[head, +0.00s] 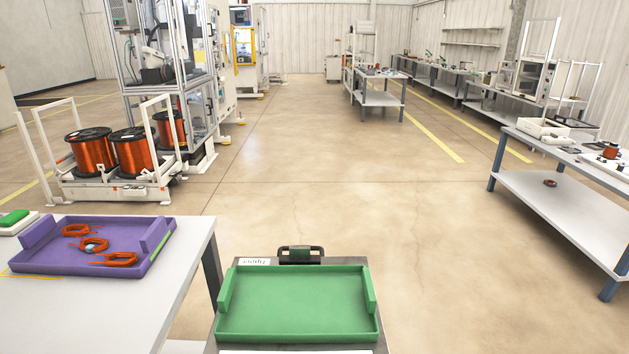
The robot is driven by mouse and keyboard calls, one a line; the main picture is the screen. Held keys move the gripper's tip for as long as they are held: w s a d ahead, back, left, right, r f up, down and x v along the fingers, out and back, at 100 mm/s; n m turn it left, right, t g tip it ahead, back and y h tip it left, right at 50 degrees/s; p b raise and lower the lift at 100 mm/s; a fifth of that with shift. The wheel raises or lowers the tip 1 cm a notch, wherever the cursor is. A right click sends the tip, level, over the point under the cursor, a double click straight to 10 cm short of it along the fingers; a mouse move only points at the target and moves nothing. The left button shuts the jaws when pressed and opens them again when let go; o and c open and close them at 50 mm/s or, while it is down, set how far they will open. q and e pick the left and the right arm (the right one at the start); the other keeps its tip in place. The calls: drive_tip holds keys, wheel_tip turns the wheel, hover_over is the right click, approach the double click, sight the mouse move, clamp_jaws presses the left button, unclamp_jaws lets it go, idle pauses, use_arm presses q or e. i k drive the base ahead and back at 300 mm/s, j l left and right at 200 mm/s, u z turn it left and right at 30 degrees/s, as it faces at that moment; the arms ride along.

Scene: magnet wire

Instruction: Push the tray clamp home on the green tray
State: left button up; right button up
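The green tray (298,312) lies empty on a grey cart top (372,346) at the bottom centre of the head view. It has raised green blocks at its left and right ends. Neither of my grippers shows in this view.
A white table (188,290) at the left bears a purple tray (50,262) with several orange wire coils. A rack with large copper-wire spools (92,152) stands behind it. A workbench (545,195) is at the right. The floor (400,225) between is clear.

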sight(299, 254)
drive_tip(key=l+z, duration=0.4)
drive_tip(key=i+l+z, duration=0.15)
drive_tip(key=l+z, duration=0.2)
drive_tip(key=i+l+z, duration=0.15)
drive_tip(key=l+z, duration=0.25)
drive_tip(key=i+l, duration=0.8)
drive_tip(key=i, duration=0.2)
drive_tip(key=i+j+u, duration=0.25)
drive_tip(key=i+u, duration=0.65)
drive_tip(key=i, duration=0.25)
drive_tip(key=i+l+u, duration=0.1)
drive_tip(key=i+u, duration=0.3)
drive_tip(key=i, duration=0.15)
drive_tip(key=i+u, duration=0.35)
drive_tip(key=u, duration=0.15)
drive_tip(key=i+l+u, duration=0.1)
drive_tip(key=i+u, duration=0.2)
drive_tip(key=u, duration=0.2)
drive_tip(key=i+l+u, duration=0.2)
drive_tip(key=u, duration=0.3)
drive_tip(key=i+l+u, duration=0.45)
drive_tip(key=k+j, duration=0.05)
drive_tip(key=k, duration=0.05)
